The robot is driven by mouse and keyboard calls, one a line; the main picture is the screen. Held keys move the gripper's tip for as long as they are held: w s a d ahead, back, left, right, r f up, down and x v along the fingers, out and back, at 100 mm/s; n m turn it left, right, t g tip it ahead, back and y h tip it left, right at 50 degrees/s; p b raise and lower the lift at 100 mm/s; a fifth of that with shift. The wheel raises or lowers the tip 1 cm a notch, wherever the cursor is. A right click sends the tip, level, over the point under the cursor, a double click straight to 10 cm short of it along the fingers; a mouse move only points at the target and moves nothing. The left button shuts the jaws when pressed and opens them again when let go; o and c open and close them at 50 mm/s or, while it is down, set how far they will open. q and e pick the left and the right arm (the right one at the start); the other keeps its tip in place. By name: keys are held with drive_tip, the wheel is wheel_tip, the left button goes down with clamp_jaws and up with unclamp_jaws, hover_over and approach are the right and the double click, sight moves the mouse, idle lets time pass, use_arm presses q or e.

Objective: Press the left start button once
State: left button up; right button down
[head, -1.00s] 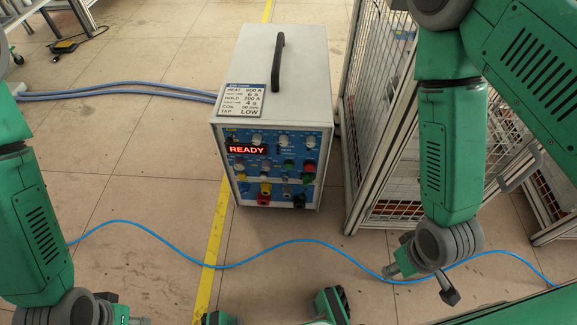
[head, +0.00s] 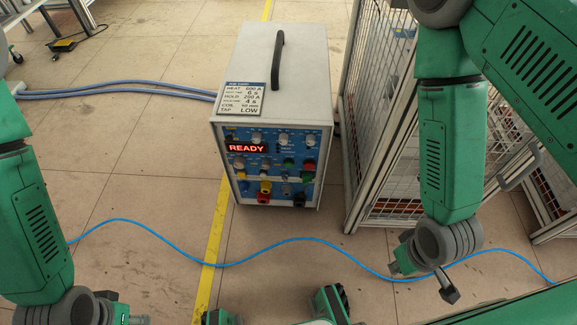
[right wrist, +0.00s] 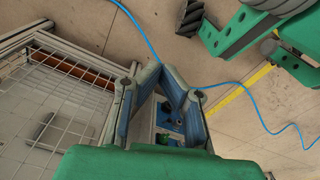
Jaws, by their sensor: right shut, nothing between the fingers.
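The induction heater (head: 268,75) is a pale box with a blue front panel (head: 262,139) and a lit red READY display (head: 246,148). Small coloured buttons and knobs sit below it, including a green one (head: 288,162). Their labels are too small to read, so I cannot tell which is the left start button. My right gripper (head: 393,269) is low, right of the heater and apart from it. In the right wrist view its fingers (right wrist: 164,78) meet at the tips, empty. Part of the panel (right wrist: 170,118) shows between them. My left gripper (head: 137,320) is mostly cut off at the bottom edge.
A wire-mesh cage (head: 385,130) stands close to the heater's right side. A blue cable (head: 300,240) winds over the floor in front. A yellow floor line (head: 212,250) runs past the heater. Grey-blue hoses (head: 120,86) lead to its left side. Floor on the left is mostly clear.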

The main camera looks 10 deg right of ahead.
sight(289, 164)
idle(0.8)
drive_tip(key=w+a+f+n+t+y+p, duration=0.1)
drive_tip(key=w+a+f+n+t, duration=0.1)
drive_tip(key=w+a+n, duration=0.4)
drive_tip(key=w+a+f+n+t+y+p, duration=0.1)
drive_tip(key=w+a+n+t, duration=0.4)
drive_tip(key=w, duration=0.5)
drive_tip(key=w+a+f+n+t+y+p, duration=0.1)
drive_tip(key=w+a+f+n+t+y, duration=0.2)
drive_tip(key=w+a+n, duration=0.4)
drive_tip(key=shift+w+a+f+n+t+p, duration=0.4)
drive_tip(key=shift+w+a+f+t, duration=0.2)
drive_tip(key=shift+w+a+f, duration=0.3)
drive_tip(key=shift+d+f, duration=0.1)
drive_tip(key=w+d+b, duration=0.2)
drive_tip(key=w+b, duration=0.1)
drive_tip(key=w, duration=0.5)
drive_tip(key=shift+w, duration=0.15)
